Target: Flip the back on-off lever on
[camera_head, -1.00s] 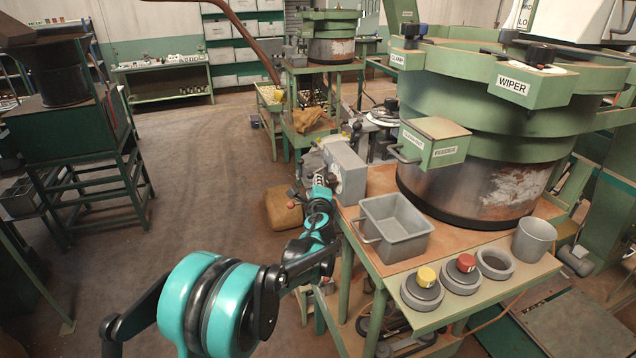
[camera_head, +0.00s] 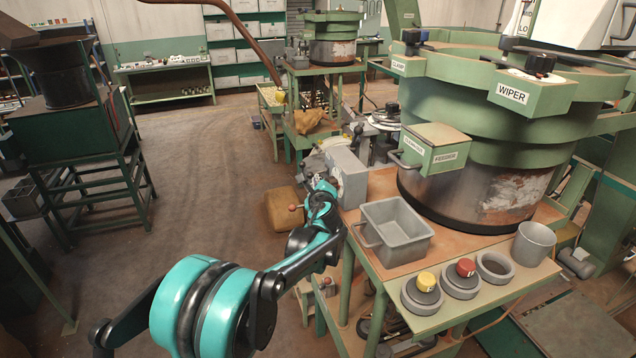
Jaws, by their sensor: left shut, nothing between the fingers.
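A grey machine box (camera_head: 348,176) sits at the left edge of the green bench, beside the big hopper. A small lever with a red ball knob (camera_head: 293,207) sticks out to the left of my left arm's end. My left gripper (camera_head: 318,184) is shut and empty, close to the left side of the grey box. Its fingertips are small and partly blend with the box and levers, so I cannot tell whether they touch a lever. The back on-off lever is not clearly distinguishable. My right gripper is not in view.
On the bench are a grey bin (camera_head: 396,232), yellow (camera_head: 425,281) and red (camera_head: 465,267) buttons, and a metal cup (camera_head: 533,243). A green feeder box (camera_head: 436,148) juts from the hopper (camera_head: 480,190). Open floor stretches left.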

